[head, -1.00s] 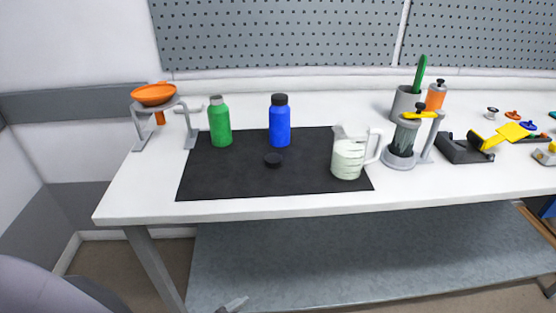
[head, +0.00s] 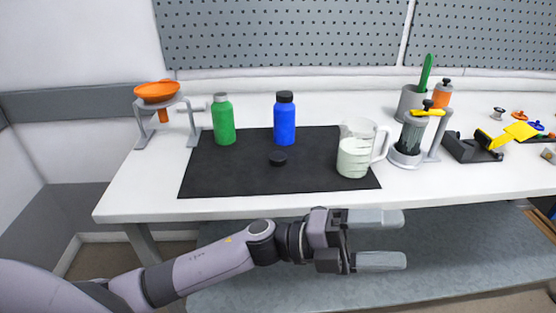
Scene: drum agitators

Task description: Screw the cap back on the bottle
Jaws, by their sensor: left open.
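A green bottle (head: 224,121) stands upright at the back left of the black mat, with a grey top. A blue bottle (head: 285,121) stands upright to its right and has a black top. My left gripper (head: 398,240) is open and empty, in front of the table's front edge and pointing right. Nothing is between its fingers. My right gripper is not in view.
The black mat (head: 225,180) has free room at its front left. A measuring jug (head: 354,160) with pale liquid stands at its right. An orange funnel on a grey stand (head: 158,95) is at the left. A yellow-handled press (head: 408,140) and a black-yellow tool (head: 480,147) stand right.

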